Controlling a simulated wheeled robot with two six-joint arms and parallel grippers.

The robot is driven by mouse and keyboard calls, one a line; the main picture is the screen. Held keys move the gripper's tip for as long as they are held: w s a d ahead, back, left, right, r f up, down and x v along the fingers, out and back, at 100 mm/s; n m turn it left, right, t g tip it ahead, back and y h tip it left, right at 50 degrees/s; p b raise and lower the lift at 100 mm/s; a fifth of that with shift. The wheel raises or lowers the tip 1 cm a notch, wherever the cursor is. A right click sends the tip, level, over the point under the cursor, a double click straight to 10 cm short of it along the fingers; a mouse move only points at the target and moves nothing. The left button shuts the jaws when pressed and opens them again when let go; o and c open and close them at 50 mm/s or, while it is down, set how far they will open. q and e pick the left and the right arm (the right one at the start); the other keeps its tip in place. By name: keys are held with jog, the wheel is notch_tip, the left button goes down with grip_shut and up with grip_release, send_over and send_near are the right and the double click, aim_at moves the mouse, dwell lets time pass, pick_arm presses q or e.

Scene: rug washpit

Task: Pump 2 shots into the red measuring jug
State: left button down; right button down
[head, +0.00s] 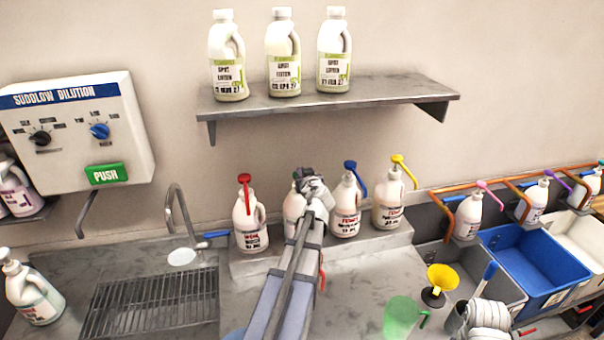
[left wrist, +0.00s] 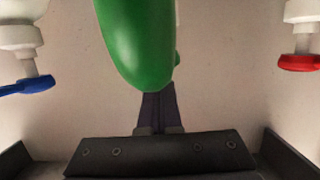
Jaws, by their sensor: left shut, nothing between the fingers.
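My left gripper (head: 312,188) is shut and empty at the top of a white pump bottle (head: 292,205) on the back ledge. In the left wrist view, its shut fingers (left wrist: 158,112) are right by a green pump head (left wrist: 138,45); I cannot tell whether they touch. In the head view the gripper hides that pump head. Bottles with a red pump (head: 250,228), a blue pump (head: 346,208) and a yellow pump (head: 389,205) stand beside it. A small red handle (head: 322,276) shows beside my left arm; the arm hides the rest, so I cannot confirm the red jug.
A green jug (head: 400,318) and a yellow funnel (head: 442,277) stand on the counter to the right. A curved tap (head: 178,205) and a drain grate (head: 150,302) are left. A shelf (head: 330,104) with white bottles hangs above. A blue bin (head: 535,262) is at right.

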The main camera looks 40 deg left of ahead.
pick_arm(q)
notch_tip(320, 180, up, 4)
jog(key=p, duration=0.3)
jog(key=v, duration=0.3)
jog(key=p+v, duration=0.1)
jog(key=v, duration=0.5)
jog(key=shift+s+f+p, duration=0.15)
jog(key=shift+f+p, duration=0.25)
jog(key=shift+s+d, duration=0.15)
jog(key=shift+d, duration=0.35)
jog(key=shift+a, duration=0.15)
